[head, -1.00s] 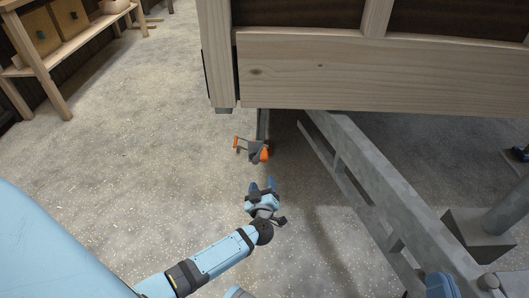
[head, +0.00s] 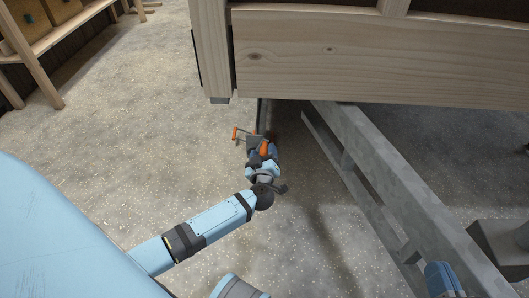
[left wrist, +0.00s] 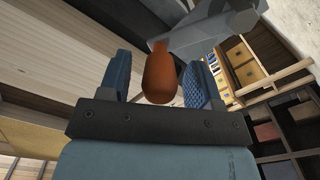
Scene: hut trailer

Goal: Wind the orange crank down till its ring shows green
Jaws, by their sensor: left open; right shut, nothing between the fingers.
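The orange crank's rounded knob (head: 264,147) shows under the trailer's front corner in the head view, beside a grey bracket. A thin orange piece (head: 235,134) stands to its left. In the left wrist view the knob (left wrist: 160,76) sits between the two blue fingers of my left gripper (left wrist: 158,82), which are open on either side of it. My left gripper (head: 261,156) partly hides the crank in the head view. My right gripper (head: 442,278) is shut and empty at the lower right, away from the crank. I cannot make out the ring or its colour.
The wooden trailer body (head: 290,56) overhangs just behind the crank. A grey metal drawbar (head: 375,180) runs down to the right of my left gripper. A wooden shelf (head: 52,52) stands at the far left. The concrete floor on the left is clear.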

